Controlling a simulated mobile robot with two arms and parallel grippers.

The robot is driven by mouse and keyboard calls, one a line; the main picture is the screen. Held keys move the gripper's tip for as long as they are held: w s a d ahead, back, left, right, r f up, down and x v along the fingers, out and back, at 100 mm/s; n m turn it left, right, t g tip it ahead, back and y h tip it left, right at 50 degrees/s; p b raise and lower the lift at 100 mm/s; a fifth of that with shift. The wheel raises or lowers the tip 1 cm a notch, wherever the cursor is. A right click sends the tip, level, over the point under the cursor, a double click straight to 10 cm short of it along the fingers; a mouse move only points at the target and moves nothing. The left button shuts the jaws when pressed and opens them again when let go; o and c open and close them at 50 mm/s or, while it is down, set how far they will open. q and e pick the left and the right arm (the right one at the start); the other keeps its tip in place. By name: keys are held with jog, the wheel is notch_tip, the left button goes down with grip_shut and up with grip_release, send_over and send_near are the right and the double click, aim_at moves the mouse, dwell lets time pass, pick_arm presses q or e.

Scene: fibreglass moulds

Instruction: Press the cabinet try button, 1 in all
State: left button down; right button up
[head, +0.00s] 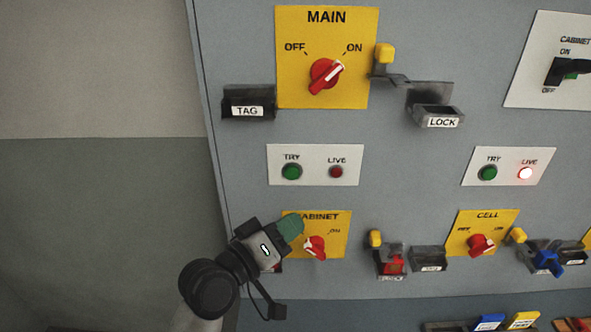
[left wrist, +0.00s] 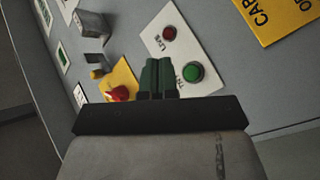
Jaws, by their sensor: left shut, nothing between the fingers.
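The try button (head: 292,172) is a green round button on a white plate, left of a dark red LIVE lamp (head: 336,172). The plate sits between the MAIN panel and the yellow CABINET panel (head: 338,222). The green try button (left wrist: 194,72) and the LIVE lamp (left wrist: 169,33) also show in the left wrist view. My left gripper (head: 297,224) is shut and empty, its green fingers in front of the CABINET panel's left part, below the try button in the picture. In the wrist view the fingertips (left wrist: 157,62) appear beside the button, apart from it in the picture. My right gripper is not in view.
The MAIN switch (head: 325,76) is above, with a TAG holder (head: 248,104) and a LOCK holder (head: 436,116) at its sides. To the right, a second TRY button (head: 488,173) has a lit LIVE lamp (head: 526,174), above the CELL panel (head: 488,222).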

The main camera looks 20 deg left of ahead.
aim_at(292, 174)
pick_arm(q)
jog(key=shift+s+r, duration=0.2)
jog(key=shift+r, duration=0.4)
jog(key=shift+w, duration=0.1)
jog(key=shift+w+a+b, duration=0.25)
jog(key=shift+w+a, duration=0.15)
jog(key=shift+w, duration=1)
jog(key=shift+w+a+b, duration=0.3)
jog(key=shift+w+a, duration=0.15)
jog(key=shift+w, duration=0.9)
jog(key=shift+w+a+b, duration=0.25)
jog(key=shift+w+a, duration=0.15)
jog(key=shift+w, duration=1)
jog(key=shift+w+a, duration=0.1)
jog(key=shift+w, duration=0.3)
